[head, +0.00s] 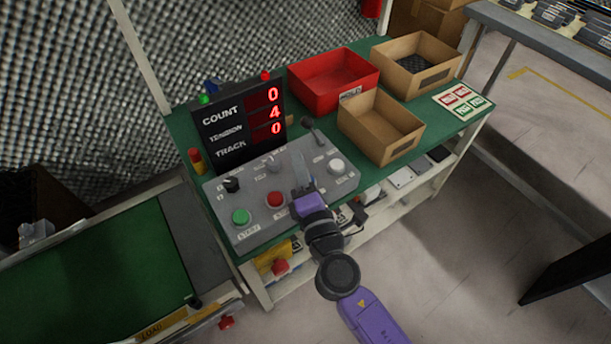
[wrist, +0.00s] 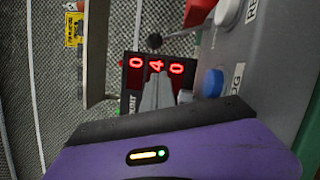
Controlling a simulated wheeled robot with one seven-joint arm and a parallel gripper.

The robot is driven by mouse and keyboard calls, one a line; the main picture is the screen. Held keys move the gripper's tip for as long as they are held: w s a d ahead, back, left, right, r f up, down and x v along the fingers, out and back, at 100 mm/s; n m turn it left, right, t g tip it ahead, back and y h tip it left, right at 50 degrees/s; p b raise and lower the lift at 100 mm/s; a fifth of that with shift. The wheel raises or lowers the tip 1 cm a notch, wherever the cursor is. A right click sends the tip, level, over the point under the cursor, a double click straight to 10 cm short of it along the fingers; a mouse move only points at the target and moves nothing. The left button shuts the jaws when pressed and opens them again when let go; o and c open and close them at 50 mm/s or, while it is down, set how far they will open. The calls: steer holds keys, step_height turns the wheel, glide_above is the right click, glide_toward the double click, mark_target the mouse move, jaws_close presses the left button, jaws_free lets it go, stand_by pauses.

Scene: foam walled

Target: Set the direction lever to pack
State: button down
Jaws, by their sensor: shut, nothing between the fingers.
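A lever with a dark round knob (head: 308,121) stands at the back right of the grey control panel (head: 247,196), its shaft leaning up and to the left. In the wrist view the lever's knob (wrist: 155,41) shows beyond my fingers, apart from them. No label for its positions is readable. My gripper (head: 300,170) is over the middle of the panel, in front of and left of the lever. In the wrist view my gripper's fingers (wrist: 158,90) are together and empty, in front of the display. My gripper hides part of the panel.
The panel also holds a green button (head: 240,217), a red button (head: 275,200), a black knob (head: 231,184), a white button (head: 337,166) and a blue button (wrist: 213,82). A display (head: 240,122) reads 0, 4, 0. A red bin (head: 333,80) and cardboard boxes (head: 380,127) stand right.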

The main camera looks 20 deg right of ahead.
steer(key=w, duration=0.1)
steer(key=w+d, duration=0.1)
steer(key=w+d+r+p, duration=0.1)
steer(key=shift+w+r, duration=0.1)
steer(key=shift+w, duration=0.2)
steer(key=shift+w+d+r, duration=0.1)
steer(key=shift+w+d, duration=0.45)
steer(key=shift+d, duration=0.05)
steer(key=shift+r+p, duration=0.15)
steer(key=shift+p, duration=0.2)
